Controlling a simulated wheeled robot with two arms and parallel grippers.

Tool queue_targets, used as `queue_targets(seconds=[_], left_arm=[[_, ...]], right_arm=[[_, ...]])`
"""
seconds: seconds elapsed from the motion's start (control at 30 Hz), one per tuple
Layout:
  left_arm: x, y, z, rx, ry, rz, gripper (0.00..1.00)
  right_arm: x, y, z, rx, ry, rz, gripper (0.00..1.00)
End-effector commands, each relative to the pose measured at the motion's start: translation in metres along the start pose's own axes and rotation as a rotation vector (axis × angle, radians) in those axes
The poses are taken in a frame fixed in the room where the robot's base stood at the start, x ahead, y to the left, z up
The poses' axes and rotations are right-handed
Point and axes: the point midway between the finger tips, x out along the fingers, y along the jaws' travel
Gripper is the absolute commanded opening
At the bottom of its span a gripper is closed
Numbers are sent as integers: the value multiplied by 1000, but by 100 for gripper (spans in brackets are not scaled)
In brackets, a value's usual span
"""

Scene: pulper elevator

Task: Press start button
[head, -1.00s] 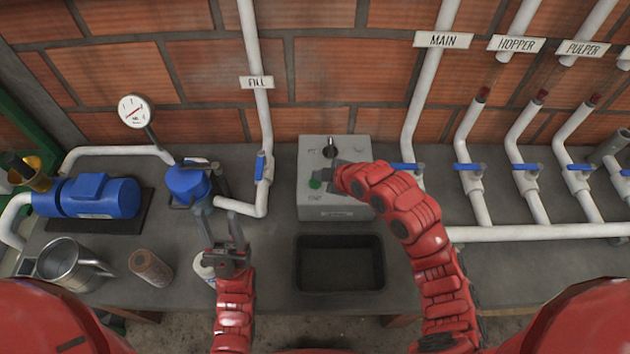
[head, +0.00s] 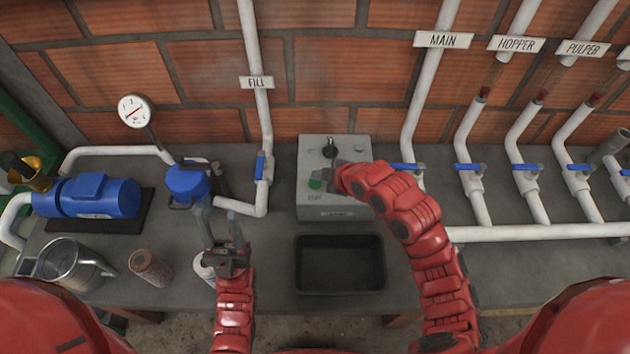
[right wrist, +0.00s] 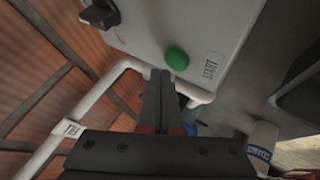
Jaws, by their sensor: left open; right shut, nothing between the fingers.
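The start button is a green round button (head: 315,184) on the left part of the grey control box (head: 312,205). In the right wrist view the green button (right wrist: 177,58) sits beside a START label (right wrist: 210,66). My right gripper (right wrist: 165,72) is shut and empty, its fingertips just short of the button in that view; I cannot tell whether they touch it. In the head view my right arm partly covers the box and its gripper. My left gripper (head: 220,222) is open and empty, left of the box near the blue-topped fitting.
A black knob (head: 330,149) is on the box above the button. A black tray (head: 340,264) lies in front of the box. A white pipe with a blue valve handle (head: 261,167) runs left of it. A metal jug (head: 72,265) and a brown cylinder (head: 150,267) stand at left.

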Motion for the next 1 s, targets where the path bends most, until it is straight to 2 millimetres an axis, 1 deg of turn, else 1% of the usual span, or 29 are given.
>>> queue_targets(seconds=[0.3, 0.67, 1.0], left_arm=[[-13, 1, 2, 0, 0, 0, 50], [-12, 1, 2, 0, 0, 0, 50], [-16, 1, 3, 0, 0, 0, 50]], right_arm=[[6, -5, 5, 0, 0, 1, 0], [6, -4, 4, 0, 0, 0, 0], [8, -6, 6, 0, 0, 1, 0]])
